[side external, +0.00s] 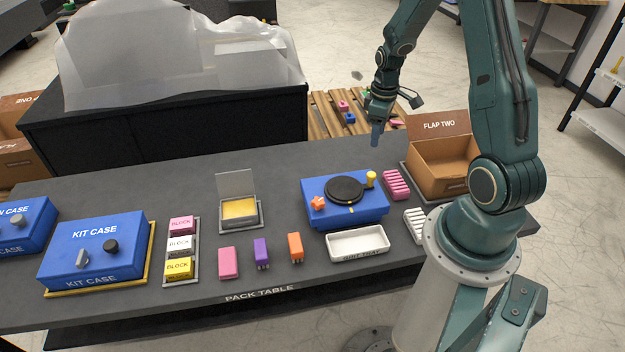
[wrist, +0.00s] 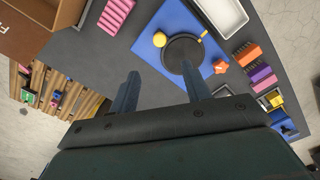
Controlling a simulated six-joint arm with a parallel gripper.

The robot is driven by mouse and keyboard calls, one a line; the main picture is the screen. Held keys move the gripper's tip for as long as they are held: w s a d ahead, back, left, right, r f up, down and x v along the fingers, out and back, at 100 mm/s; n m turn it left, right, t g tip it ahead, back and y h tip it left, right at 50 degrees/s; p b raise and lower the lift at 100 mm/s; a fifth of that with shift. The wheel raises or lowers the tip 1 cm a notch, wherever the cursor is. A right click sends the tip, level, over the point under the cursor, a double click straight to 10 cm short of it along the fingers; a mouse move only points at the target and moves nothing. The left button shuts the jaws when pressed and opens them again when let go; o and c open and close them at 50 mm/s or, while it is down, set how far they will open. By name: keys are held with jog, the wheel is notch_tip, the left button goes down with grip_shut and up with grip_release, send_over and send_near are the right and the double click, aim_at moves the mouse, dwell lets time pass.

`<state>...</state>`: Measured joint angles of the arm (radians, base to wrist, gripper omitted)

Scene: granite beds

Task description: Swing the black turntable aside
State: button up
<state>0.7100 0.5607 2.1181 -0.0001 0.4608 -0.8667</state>
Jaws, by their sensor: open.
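The black turntable (side external: 344,189) is a round disc on top of a blue box (side external: 372,211) on the pack table. It also shows in the wrist view (wrist: 183,53). A yellow knob (side external: 371,179) stands at its right and an orange knob (side external: 318,203) at its left front. A small yellow mark (side external: 351,208) is on the box at the disc's front edge. My gripper (side external: 376,134) is above the table behind the blue box, apart from the turntable. In the wrist view its two fingers (wrist: 162,92) are spread with nothing between them.
A white tray (side external: 358,244) lies in front of the box. Pink (side external: 396,184) and white ribbed pieces (side external: 415,224) and an open carton (side external: 440,180) are at right. Orange (side external: 295,247), purple (side external: 261,253) and pink blocks (side external: 228,263) stand at left front. Table behind the box is bare.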

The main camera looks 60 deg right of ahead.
aim_at(372, 174)
jog(key=shift+f, duration=0.25)
jog(key=shift+f, duration=6.75)
grip_shut()
